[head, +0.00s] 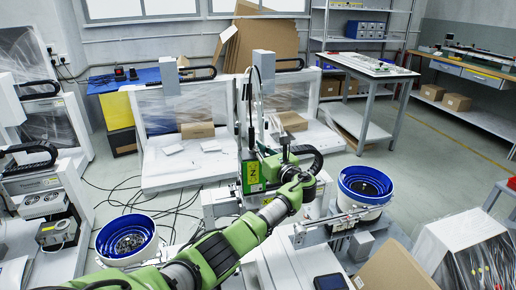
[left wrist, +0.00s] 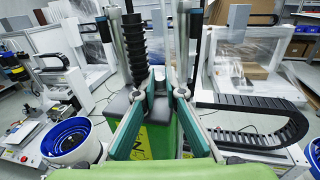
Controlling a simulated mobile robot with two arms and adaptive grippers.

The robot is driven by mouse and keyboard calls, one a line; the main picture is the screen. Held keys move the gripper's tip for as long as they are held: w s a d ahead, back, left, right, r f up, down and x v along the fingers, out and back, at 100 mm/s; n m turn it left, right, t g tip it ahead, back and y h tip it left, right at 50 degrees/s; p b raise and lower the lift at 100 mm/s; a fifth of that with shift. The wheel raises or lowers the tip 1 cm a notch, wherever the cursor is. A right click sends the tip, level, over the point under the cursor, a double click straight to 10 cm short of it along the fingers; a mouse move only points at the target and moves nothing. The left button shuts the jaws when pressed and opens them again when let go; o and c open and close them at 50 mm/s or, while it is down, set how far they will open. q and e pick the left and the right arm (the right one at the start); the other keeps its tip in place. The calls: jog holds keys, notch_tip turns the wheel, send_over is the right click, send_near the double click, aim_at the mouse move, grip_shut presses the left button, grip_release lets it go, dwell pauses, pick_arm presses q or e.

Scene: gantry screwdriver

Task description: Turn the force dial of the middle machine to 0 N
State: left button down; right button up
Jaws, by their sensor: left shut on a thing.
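The middle machine shows a green and dark box with a yellow label marked Z (head: 252,172) on its upright tool head. The box also shows in the left wrist view (left wrist: 158,143), below a black bellows (left wrist: 132,38). My left gripper (head: 264,151) is at this tool head, its arm reaching in from the lower left. My right gripper is out of view.
Blue-rimmed bowls of small parts stand left (head: 127,240) and right (head: 365,186) of my left arm. A black cable chain (left wrist: 250,118) runs close to the gripper's right. Cables (head: 125,190) lie on the floor. A dark tablet (head: 330,282) lies in front.

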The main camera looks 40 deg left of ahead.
pick_arm(q)
jog(key=shift+s+a, duration=0.1)
jog(key=c, duration=2.1)
grip_release()
jog(key=shift+a, duration=0.1)
jog(key=shift+s+d+f, duration=0.1)
jog(key=shift+s+d, duration=0.05)
jog(key=shift+d, duration=0.5)
jog(key=v, duration=1)
jog(key=shift+s+d, duration=0.25)
jog(key=shift+d, duration=0.1)
